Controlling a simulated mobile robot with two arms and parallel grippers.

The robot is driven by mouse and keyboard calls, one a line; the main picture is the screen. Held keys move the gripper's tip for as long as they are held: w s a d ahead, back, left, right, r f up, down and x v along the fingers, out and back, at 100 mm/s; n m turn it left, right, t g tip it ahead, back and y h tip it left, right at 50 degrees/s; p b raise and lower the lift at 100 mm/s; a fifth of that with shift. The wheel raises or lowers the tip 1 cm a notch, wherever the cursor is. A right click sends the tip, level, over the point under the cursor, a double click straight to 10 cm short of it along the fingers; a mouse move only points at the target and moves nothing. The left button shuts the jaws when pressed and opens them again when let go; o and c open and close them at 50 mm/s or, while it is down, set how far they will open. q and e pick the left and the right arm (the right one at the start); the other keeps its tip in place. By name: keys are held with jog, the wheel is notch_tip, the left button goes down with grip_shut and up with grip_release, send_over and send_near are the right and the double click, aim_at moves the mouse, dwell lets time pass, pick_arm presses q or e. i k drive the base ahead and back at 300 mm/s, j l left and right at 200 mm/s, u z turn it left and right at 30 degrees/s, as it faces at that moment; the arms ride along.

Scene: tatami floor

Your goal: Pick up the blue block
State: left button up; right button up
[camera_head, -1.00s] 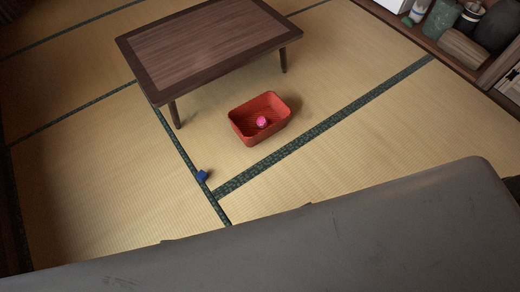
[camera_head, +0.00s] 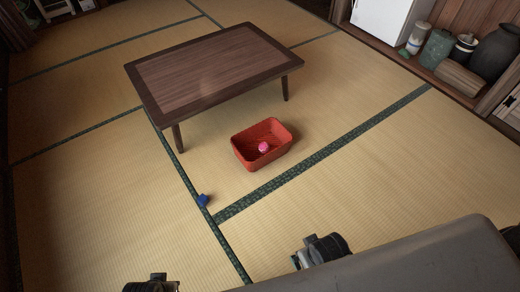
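The small blue block (camera_head: 203,200) lies on the tatami floor, on or beside the dark green mat border, left of and nearer than the red basket (camera_head: 243,158). Nothing touches it. Two dark parts of my arms show at the bottom edge, one at the lower left and one at the lower middle. Both are well away from the block. I see no gripper fingers in this view.
A pink ball (camera_head: 263,147) sits in the red basket. A low wooden table (camera_head: 210,70) stands behind it. A shelf with jars (camera_head: 437,50) and a white box (camera_head: 382,18) is at the upper right. The floor around the block is clear.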

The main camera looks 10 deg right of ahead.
aim_at(203, 200)
jog(key=i+j+z, duration=0.1)
jog(key=j, duration=0.2)
jog(key=i+j+z, duration=0.1)
jog(key=i+j, duration=0.25)
jog(key=j, duration=0.3)
jog(key=i+j+z, duration=0.15)
jog(key=j, duration=0.15)
